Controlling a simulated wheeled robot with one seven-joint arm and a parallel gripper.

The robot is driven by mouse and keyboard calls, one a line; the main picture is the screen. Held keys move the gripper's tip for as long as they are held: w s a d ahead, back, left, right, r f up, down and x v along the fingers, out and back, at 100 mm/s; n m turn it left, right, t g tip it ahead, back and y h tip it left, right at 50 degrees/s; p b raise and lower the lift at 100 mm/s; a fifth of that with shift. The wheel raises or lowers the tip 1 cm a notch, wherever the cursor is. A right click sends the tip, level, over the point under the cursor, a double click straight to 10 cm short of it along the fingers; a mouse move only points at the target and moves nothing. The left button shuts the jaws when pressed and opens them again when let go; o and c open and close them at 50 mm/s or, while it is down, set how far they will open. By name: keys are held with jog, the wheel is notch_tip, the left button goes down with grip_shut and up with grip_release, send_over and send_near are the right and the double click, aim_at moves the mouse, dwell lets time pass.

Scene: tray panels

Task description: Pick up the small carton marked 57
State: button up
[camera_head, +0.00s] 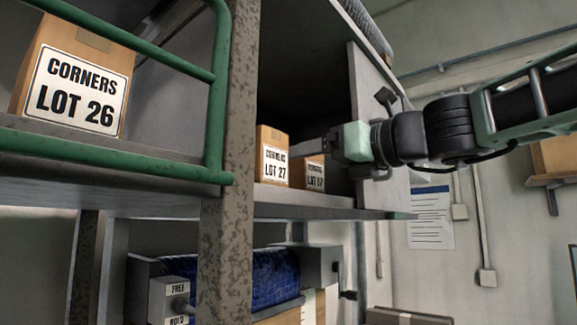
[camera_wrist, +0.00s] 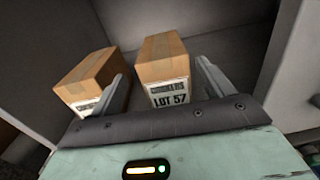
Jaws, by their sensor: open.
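The small carton marked LOT 57 (camera_head: 313,176) stands on the shelf, partly hidden behind my gripper and the LOT 27 carton in the head view. In the wrist view the LOT 57 carton (camera_wrist: 166,62) is upright, its label facing me. My gripper (camera_head: 306,147) is open and reaches in from the right at the height of the carton's top. In the wrist view my gripper (camera_wrist: 161,73) has one finger on each side of the LOT 57 carton. I cannot tell whether either finger touches it.
The LOT 27 carton (camera_head: 272,156) stands close on the left, also in the wrist view (camera_wrist: 88,78), near the left finger. A larger LOT 26 carton (camera_head: 78,80) sits behind a green rail (camera_head: 110,152). A mottled post (camera_head: 230,150) and a side panel (camera_head: 368,110) bound the shelf bay.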

aim_at(294, 161)
jog(key=shift+w+p+x, duration=0.25)
jog(key=shift+p+x, duration=1)
jog(key=shift+x, duration=1.9)
jog(key=shift+d, duration=0.25)
jog(key=shift+s, duration=0.1)
jog(key=c, duration=1)
jog(key=shift+r, duration=0.1)
jog(key=shift+c, duration=1)
jog(key=shift+r, duration=0.15)
